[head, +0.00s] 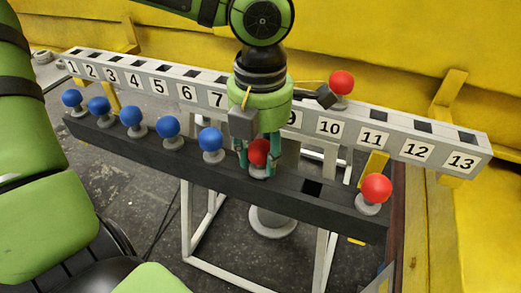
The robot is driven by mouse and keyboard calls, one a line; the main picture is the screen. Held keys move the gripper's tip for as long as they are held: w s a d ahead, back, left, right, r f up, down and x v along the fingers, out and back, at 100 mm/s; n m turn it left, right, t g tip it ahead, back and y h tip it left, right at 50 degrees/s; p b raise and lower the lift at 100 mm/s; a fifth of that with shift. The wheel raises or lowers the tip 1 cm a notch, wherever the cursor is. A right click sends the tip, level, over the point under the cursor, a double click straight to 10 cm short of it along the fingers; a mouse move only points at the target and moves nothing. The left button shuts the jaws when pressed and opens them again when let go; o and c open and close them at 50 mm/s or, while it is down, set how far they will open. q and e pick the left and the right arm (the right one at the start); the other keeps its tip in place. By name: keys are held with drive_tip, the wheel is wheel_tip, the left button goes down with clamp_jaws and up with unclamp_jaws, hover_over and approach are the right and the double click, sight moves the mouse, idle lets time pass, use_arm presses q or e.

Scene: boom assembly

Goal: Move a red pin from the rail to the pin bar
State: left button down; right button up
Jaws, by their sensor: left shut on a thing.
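My left gripper (257,158) comes down from above the middle of the dark bar, its teal fingers shut on a red pin (258,149). The pin is upright at the dark pin bar (285,181); its grey base is at the bar's top, and I cannot tell whether it is fully seated. Another red pin (376,188) stands near the bar's right end. A third red pin (341,83) stands on the light grey numbered rail (455,146) behind, near number 10. My right gripper is not in view.
Several blue pins (168,127) stand along the bar's left half. An empty square hole (312,187) lies between the held pin and the right-end red pin. The rail has several empty dark holes. A yellow wall (420,45) stands close behind.

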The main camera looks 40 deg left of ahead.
use_arm(q)
drive_tip(key=shift+f, duration=0.1)
drive_tip(key=c, duration=0.7)
unclamp_jaws()
wheel_tip(320, 180, up, 12)
drive_tip(key=shift+r, duration=0.1)
